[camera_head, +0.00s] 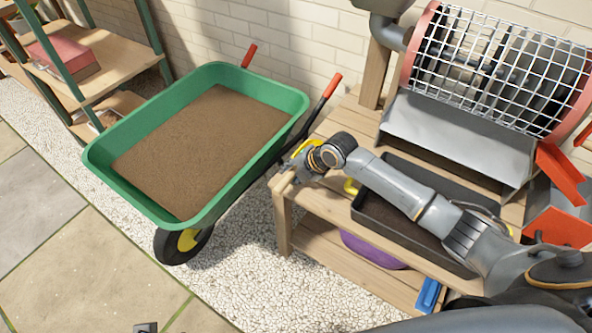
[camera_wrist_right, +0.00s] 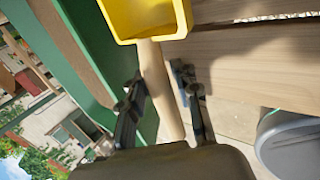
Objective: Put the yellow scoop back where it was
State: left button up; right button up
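The yellow scoop (camera_wrist_right: 150,18) shows at the top of the right wrist view. Its pale wooden handle (camera_wrist_right: 160,90) runs down between the two fingers of my right gripper (camera_wrist_right: 162,95). In the head view my right gripper (camera_head: 285,175) is at the bench's left corner, beside the wheelbarrow's right side. A little yellow shows by its wrist there, and I cannot tell whether it is scoop. My left gripper is not clearly in view.
A green wheelbarrow (camera_head: 97,152) full of brown soil stands left of the wooden bench (camera_head: 322,207). A black tray (camera_head: 370,212) lies on the bench, with a small yellow piece (camera_head: 351,186) at its edge. A mesh drum (camera_head: 490,65) stands behind. Red containers (camera_head: 560,228) are at right.

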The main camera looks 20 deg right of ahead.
jog(key=p+v, duration=0.3)
jog(key=v, duration=0.9)
jog(key=s+a+f+m, duration=0.5)
jog(key=s+f+m, duration=0.2)
jog(key=f+m, duration=0.25)
pick_arm(q)
notch_tip(320, 180, down, 11)
jog(key=shift+g, duration=0.3)
pick_arm(e)
jog(key=s+d+f+m+g+h, duration=0.1)
jog(key=s+d+f+m+h, duration=0.1)
jog(key=s+f+m, duration=0.5)
jog(key=s+d+f+m+g+h, duration=0.2)
jog(key=s+f+m, duration=0.4)
jog(key=s, duration=0.6)
jog(key=shift+f+m, duration=0.4)
jog(key=shift+m, duration=0.15)
pick_arm(q)
jog(key=shift+s+d+r, duration=0.1)
jog(key=shift+r, duration=0.05)
